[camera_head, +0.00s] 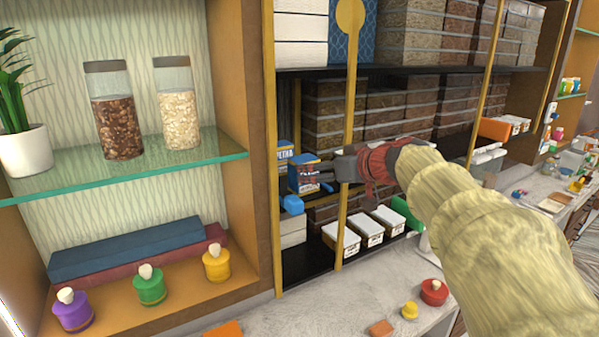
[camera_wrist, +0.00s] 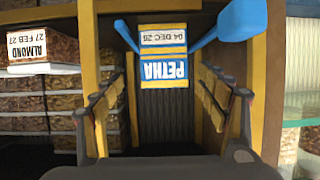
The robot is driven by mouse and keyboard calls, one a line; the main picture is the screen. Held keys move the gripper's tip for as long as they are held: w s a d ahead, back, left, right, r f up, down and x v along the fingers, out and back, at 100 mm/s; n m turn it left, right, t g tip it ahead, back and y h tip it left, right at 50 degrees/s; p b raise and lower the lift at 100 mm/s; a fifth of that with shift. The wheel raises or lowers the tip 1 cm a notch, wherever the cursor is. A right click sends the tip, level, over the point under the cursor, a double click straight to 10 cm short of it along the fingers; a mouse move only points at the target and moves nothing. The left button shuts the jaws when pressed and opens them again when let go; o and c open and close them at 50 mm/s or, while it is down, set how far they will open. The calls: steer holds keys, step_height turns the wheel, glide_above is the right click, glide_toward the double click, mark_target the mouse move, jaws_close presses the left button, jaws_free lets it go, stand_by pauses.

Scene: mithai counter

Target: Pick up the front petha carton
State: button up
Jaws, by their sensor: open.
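The front petha carton (camera_head: 304,174) is blue and orange and stands in the dark shelf bay. A second petha carton (camera_head: 284,153) is behind it to the left. My gripper (camera_head: 326,174) reaches in from the right, close to the front carton. In the wrist view the picture is upside down. The front carton (camera_wrist: 164,70) shows its PETHA label and a 04 DEC 26 date. It lies in line with the gap between my open fingers (camera_wrist: 165,105), apart from both. How deep it is between them I cannot tell. The second carton is hidden there.
A gold upright (camera_head: 348,120) stands beside my gripper. A blue object (camera_head: 292,204) lies below the front carton; blue parts (camera_wrist: 236,22) flank it in the wrist view. An almond box (camera_wrist: 30,50) is at the left there. White-topped boxes (camera_head: 372,232) line the lower shelf.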

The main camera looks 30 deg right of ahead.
steer(key=x, duration=0.2)
steer(key=p+x, duration=0.1)
steer(key=x, duration=0.1)
steer(key=p+x, duration=0.1)
steer(key=x, duration=0.2)
steer(key=shift+s+a, duration=0.1)
steer(key=shift+a, duration=0.2)
steer(key=shift+w+f, duration=0.25)
steer(key=shift+w, duration=0.1)
steer(key=shift+s, duration=0.1)
steer(key=c, duration=1.4)
steer(key=shift+c, duration=0.2)
steer(key=shift+r, duration=0.15)
